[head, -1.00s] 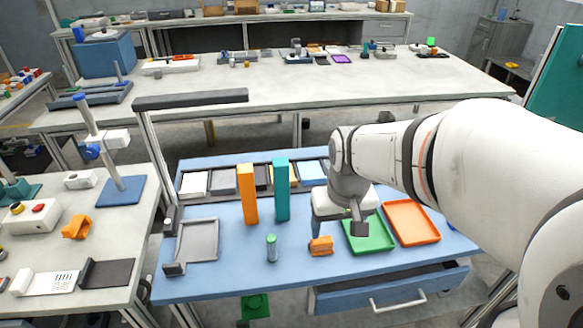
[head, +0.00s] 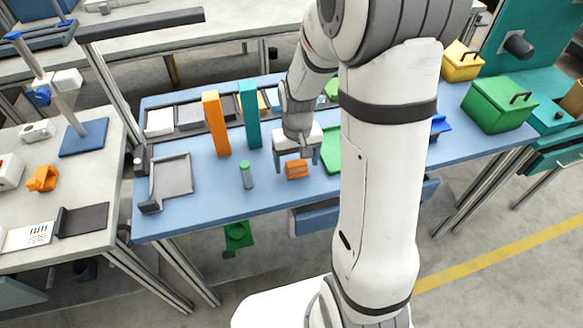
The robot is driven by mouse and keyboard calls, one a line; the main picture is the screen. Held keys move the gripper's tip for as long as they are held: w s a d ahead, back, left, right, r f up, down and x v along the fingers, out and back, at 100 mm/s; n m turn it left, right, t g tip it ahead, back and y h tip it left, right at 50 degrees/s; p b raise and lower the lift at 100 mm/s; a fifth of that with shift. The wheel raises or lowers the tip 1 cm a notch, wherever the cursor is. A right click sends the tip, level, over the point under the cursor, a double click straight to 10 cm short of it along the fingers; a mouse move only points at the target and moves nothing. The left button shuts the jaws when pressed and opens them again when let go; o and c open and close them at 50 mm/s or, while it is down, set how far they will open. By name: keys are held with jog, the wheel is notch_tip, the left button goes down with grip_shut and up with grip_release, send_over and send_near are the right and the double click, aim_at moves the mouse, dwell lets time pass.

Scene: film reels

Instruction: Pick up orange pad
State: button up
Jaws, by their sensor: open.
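The orange pad (head: 297,170) is a small block lying on the blue tabletop near its front edge. My gripper (head: 297,166) points down just over it. Its jaws are open, with one finger on the left side of the pad and one on the right. I cannot tell whether the fingers touch the pad or how far down they reach. The top edge of the pad lies close under the gripper body.
A green-capped cylinder (head: 247,176) stands left of the pad. A tall orange block (head: 216,125) and a teal block (head: 249,115) stand behind it. A green tray (head: 331,150) lies right, partly hidden by my arm. A grey tray (head: 172,176) lies left.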

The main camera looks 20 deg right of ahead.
jog(key=shift+f, duration=0.7)
jog(key=shift+c, duration=0.4)
jog(key=c, duration=1)
jog(key=shift+r, duration=0.1)
